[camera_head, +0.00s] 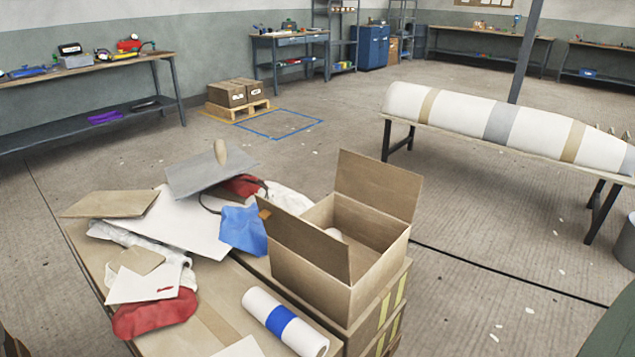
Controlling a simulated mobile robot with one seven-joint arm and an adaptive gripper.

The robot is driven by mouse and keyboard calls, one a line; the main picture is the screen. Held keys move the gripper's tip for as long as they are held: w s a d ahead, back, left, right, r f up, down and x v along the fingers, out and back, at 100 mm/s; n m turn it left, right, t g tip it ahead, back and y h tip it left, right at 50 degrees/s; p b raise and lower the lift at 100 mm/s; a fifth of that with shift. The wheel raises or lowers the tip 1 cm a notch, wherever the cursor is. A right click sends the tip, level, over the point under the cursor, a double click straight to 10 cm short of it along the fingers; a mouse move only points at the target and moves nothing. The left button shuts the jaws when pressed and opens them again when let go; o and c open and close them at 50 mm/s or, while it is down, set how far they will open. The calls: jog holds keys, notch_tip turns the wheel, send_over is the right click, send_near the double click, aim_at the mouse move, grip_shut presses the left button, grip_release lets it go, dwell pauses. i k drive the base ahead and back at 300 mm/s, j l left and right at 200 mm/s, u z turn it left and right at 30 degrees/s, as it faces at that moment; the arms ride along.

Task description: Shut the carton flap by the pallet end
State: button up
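An open cardboard carton (325,288) stands on top of stacked boxes in the lower middle of the head view. One flap (380,184) stands up along its far side. Another flap (300,240) stands up along its left near side and hides part of the inside. A pale rounded item (334,234) shows partly inside the carton. A wooden pallet (240,113) with two small cartons lies on the floor far behind. I cannot tell from this view which flap is the one by the pallet end. My gripper is not in view.
Left of the carton, a cluttered surface holds boards, a red cloth (155,314), a blue cloth (243,228) and a white roll with a blue band (285,322). A long white mould (460,112) lies on a table at right. Floor between is mostly clear.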

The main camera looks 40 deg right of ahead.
aim_at(394, 192)
jog(key=l+u, duration=0.4)
jog(key=l, duration=0.15)
jog(key=l+u, duration=0.55)
jog(key=l, duration=0.35)
jog(key=k+l+u, duration=0.15)
jog(key=l, duration=0.25)
jog(key=l+u, duration=0.1)
jog(key=l, duration=0.35)
jog(key=k+l, duration=0.1)
jog(key=l, duration=0.3)
jog(key=k+l, duration=0.1)
jog(key=l, duration=0.35)
jog(key=k+l+u, duration=0.1)
jog(key=l, duration=0.3)
jog(key=k+l, duration=0.15)
jog(key=l, duration=0.3)
jog(key=k+l, duration=0.15)
jog(key=l, duration=0.25)
jog(key=k+l, duration=0.1)
jog(key=l, duration=0.3)
jog(key=k+l+u, duration=0.1)
jog(key=l, duration=0.3)
jog(key=k+l, duration=0.15)
jog(key=l, duration=0.25)
jog(key=k+l+u, duration=0.1)
jog(key=k, duration=0.45)
jog(key=k+l+u, duration=0.1)
jog(key=k+l, duration=0.2)
jog(key=k, duration=0.25)
